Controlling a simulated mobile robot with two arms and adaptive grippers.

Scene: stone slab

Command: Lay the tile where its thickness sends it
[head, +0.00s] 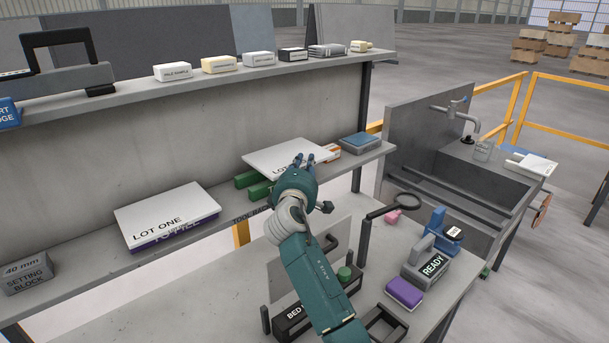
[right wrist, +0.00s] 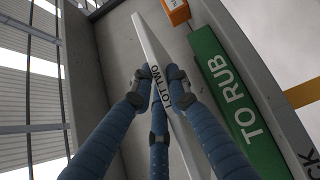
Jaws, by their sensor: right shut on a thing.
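My right gripper (head: 303,161) is shut on the near edge of a flat white tile (head: 280,153) at the right part of the lower shelf. In the right wrist view its fingers (right wrist: 158,92) close around the tile (right wrist: 150,45), whose edge reads LOT TWO. Green bearers (head: 246,180) show below and left of the tile; the right wrist view shows one marked TO RUB (right wrist: 222,75). I cannot tell whether the tile touches them. Another white tile, LOT ONE (head: 165,210), lies on a blue-purple support (head: 178,236), its lettering partly hidden. My left gripper is not in view.
A 40 mm setting block (head: 27,272) stands at the shelf's left end. A blue-topped grey block (head: 360,143) and an orange box (head: 332,151) sit right of the held tile.

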